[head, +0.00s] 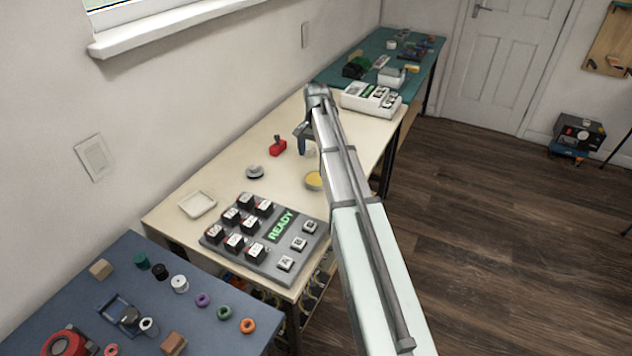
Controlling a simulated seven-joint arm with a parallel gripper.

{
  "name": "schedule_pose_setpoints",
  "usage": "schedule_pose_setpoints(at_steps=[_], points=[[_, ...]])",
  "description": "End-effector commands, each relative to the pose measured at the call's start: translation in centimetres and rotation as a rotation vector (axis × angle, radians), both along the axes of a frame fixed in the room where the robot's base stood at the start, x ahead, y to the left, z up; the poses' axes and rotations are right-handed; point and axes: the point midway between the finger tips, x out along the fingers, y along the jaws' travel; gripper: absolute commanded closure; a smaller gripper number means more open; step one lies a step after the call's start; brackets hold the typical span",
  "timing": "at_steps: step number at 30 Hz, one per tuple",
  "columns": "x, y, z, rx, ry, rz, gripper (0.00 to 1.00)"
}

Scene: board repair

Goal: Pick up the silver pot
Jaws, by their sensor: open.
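A small round silver-grey pot (255,172) stands on the cream table, left of the middle of the picture. It looks low, with a darker part near its base; its fine detail is too small to tell. My gripper (305,148) is at the far end of my arm, right of the silver pot and farther back, apart from it. It points down over the table and is open, with nothing seen between its fingers. Part of it is hard to make out at this size.
A yellow-topped round tin (314,180) sits beside my arm. A keypad reading READY (281,225) and a white dish (197,204) lie nearer. The cream table (222,180) is bare around the pot.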

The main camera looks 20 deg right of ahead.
Motion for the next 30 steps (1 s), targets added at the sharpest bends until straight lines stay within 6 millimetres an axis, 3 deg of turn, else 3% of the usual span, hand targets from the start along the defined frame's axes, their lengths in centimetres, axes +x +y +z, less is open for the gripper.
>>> schedule_pose_setpoints(at_steps=[6, 20, 30], points=[[0.0, 0.0, -3.6, -0.001, 0.001, 0.001, 0.00], [0.2, -0.1, -6.2, -0.001, -0.001, 0.001, 0.00], [0.6, -0.1, -10.2, -0.001, -0.001, 0.001, 0.00]])
